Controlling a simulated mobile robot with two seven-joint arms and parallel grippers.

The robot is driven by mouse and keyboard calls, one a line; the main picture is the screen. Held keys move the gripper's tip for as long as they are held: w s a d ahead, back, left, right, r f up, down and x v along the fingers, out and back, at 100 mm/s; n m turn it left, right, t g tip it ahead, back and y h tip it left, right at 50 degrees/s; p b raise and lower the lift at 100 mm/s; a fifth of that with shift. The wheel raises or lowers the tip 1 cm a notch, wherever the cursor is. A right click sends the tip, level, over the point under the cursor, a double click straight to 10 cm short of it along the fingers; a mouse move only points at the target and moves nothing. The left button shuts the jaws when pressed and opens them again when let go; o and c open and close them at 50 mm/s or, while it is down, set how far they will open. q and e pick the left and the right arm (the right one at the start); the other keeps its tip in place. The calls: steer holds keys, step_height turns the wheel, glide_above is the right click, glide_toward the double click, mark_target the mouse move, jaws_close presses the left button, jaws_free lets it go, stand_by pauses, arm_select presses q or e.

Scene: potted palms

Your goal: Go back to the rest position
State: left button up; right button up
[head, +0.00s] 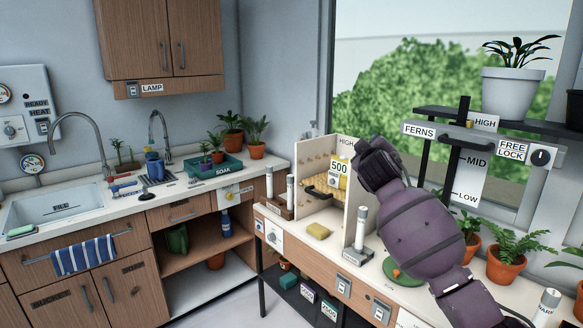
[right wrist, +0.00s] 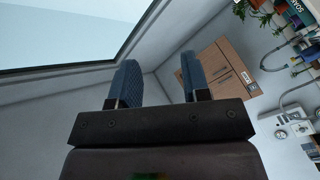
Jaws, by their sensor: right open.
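My right arm reaches up from the lower right in the head view. Its dark gripper (head: 374,162) is raised in front of the window, beside the wooden panel marked HIGH. In the right wrist view my right gripper (right wrist: 159,68) has its two blue fingers apart, with nothing between them. Past the fingers are bare wall and the wooden wall cabinet (right wrist: 222,72). My left gripper is not in view.
The sink counter (head: 115,205) is left.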

steer(key=s+f+m+y, duration=0.1)
steer(key=s+f+y, duration=0.2)
steer(key=s+f, duration=0.7)
steer(key=s+f+m+y, duration=0.2)
steer(key=s+f, duration=0.5)
steer(key=f, duration=0.6)
steer(key=s+d+f+m+g+h, duration=0.1)
steer(key=s+d+f+m+g, duration=0.1)
steer(key=s+f, duration=1)
steer(key=s+d+f+m+g+h, duration=0.1)
steer(key=s+d+f+g, duration=0.3)
steer(key=s+f, duration=0.8)
steer(key=s+d+m, duration=0.1)
steer(key=s+d, duration=0.1)
steer(key=s, duration=0.5)
steer(key=shift+s+f, duration=0.15)
steer(key=shift+s, duration=0.15)
